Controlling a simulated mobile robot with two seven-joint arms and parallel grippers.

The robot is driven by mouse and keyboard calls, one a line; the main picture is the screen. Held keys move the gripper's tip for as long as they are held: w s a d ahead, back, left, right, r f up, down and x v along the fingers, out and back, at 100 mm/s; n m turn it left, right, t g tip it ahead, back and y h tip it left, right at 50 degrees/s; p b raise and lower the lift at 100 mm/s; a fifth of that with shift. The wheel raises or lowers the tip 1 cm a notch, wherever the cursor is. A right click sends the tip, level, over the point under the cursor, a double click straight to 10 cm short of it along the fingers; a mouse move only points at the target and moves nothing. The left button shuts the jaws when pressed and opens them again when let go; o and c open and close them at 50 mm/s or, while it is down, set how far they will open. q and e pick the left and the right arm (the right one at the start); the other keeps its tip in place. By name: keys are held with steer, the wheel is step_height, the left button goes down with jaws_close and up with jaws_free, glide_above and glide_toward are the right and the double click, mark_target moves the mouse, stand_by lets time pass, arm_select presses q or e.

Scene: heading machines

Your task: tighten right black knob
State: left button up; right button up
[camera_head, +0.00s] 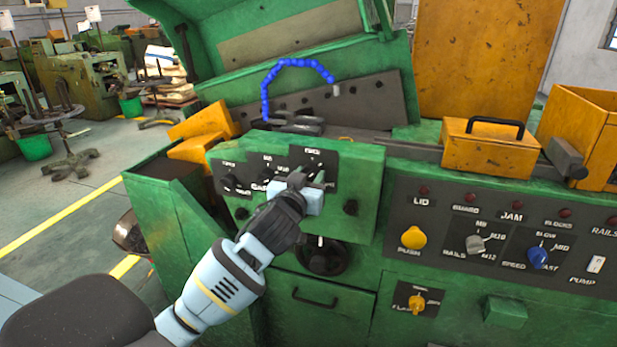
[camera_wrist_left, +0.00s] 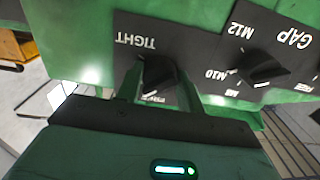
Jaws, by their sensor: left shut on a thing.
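The right black knob (camera_head: 316,172) sits at the right end of the black label plates on the green machine's front panel. My left gripper (camera_head: 307,183) reaches it from below and partly covers it. In the left wrist view, the picture is turned over and the black knob (camera_wrist_left: 158,75) stands under the word TIGHT. My left gripper (camera_wrist_left: 160,88) is shut on this knob, with a green finger on each side of it. The middle black knob (camera_wrist_left: 262,68), by M10 and M12, is beside it and free. My right gripper is not in view.
The left knob (camera_head: 230,181) is on the same panel. A black round handwheel (camera_head: 322,256) is below my wrist. A control panel with a yellow button (camera_head: 413,238) and a blue knob (camera_head: 538,258) lies to the right. A blue hose (camera_head: 298,64) arches above.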

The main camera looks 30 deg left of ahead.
arm_select(q)
steer(key=m, duration=0.3)
steer(key=shift+m, duration=0.4)
steer(key=m, duration=0.3)
steer(key=shift+a+m, duration=0.1)
steer(key=shift+m, duration=0.2)
steer(key=m, duration=0.6)
steer(key=shift+r+m, duration=0.1)
steer(key=shift+m, duration=0.5)
steer(key=o, duration=1)
steer(key=shift+s, duration=0.1)
